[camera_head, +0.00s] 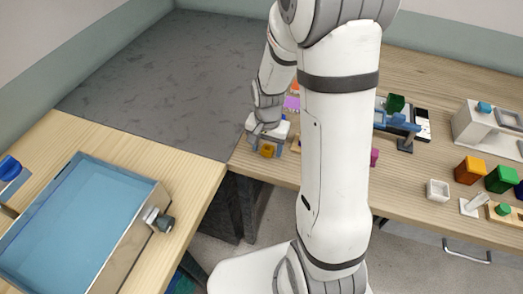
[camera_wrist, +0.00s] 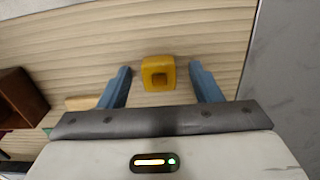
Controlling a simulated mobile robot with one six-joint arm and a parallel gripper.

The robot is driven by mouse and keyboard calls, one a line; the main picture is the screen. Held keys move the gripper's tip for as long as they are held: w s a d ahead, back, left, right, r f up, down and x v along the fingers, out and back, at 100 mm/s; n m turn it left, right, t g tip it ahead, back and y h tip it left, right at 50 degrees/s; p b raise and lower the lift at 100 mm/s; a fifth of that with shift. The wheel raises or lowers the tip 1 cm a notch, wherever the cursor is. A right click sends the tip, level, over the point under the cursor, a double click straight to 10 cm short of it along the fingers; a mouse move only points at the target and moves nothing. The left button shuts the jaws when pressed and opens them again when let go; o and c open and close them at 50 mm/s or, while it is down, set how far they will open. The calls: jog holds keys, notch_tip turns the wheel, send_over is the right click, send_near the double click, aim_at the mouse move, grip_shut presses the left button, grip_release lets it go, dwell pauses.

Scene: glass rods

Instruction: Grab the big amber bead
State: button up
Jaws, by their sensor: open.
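The big amber bead (camera_wrist: 158,73) is a yellow-amber block with a square hole. It lies on the wooden table and shows in the wrist view between and a little beyond the two blue fingers. In the head view the amber bead (camera_head: 267,150) sits by the table's left corner, right at my gripper. My gripper (camera_wrist: 161,83) is open, with a gap on each side of the bead and no finger seen touching it. In the head view my gripper (camera_head: 267,143) is partly hidden by its own body.
A brown box (camera_wrist: 20,97) and a pale wooden piece (camera_wrist: 84,103) lie left in the wrist view. In the head view an orange block (camera_head: 470,170), a green block (camera_head: 502,179) and a white cup (camera_head: 437,190) stand right. A blue basin (camera_head: 155,190) stands left.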

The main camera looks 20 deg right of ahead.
jog(key=shift+c, duration=0.5)
jog(key=c, duration=1)
jog(key=shift+o, duration=0.2)
